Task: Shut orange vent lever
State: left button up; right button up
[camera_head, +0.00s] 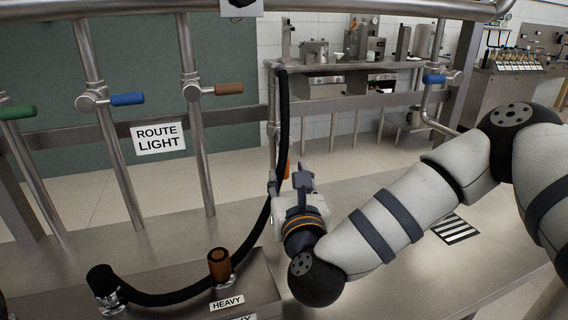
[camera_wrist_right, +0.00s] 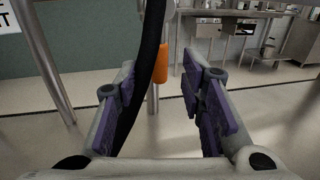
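The orange lever (camera_wrist_right: 163,62) hangs upright beside a thin metal pipe in the right wrist view. In the head view, a small part of the orange lever (camera_head: 288,168) shows just behind my right gripper (camera_head: 301,181). In the wrist view my right gripper (camera_wrist_right: 159,76) is open, its two purple-padded fingers apart. The lever's mount is largely hidden in the head view. My left gripper is not in view.
A black hose (camera_head: 283,120) curves down close to the lever, left of it in the wrist view. Blue (camera_head: 127,99), brown (camera_head: 229,88) and green (camera_head: 18,112) levers sit on pipes at left. A brown open tube (camera_head: 219,264) stands near the HEAVY label (camera_head: 227,303).

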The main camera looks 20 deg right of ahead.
aim_at(285, 168)
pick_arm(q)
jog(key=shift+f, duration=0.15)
pick_arm(e)
jog(key=w, duration=0.3)
jog(key=w+d, duration=0.1)
jog(key=w, duration=0.1)
jog(key=shift+w, duration=0.2)
jog(key=shift+c, duration=0.2)
grip_shut()
jog(key=shift+f, duration=0.1)
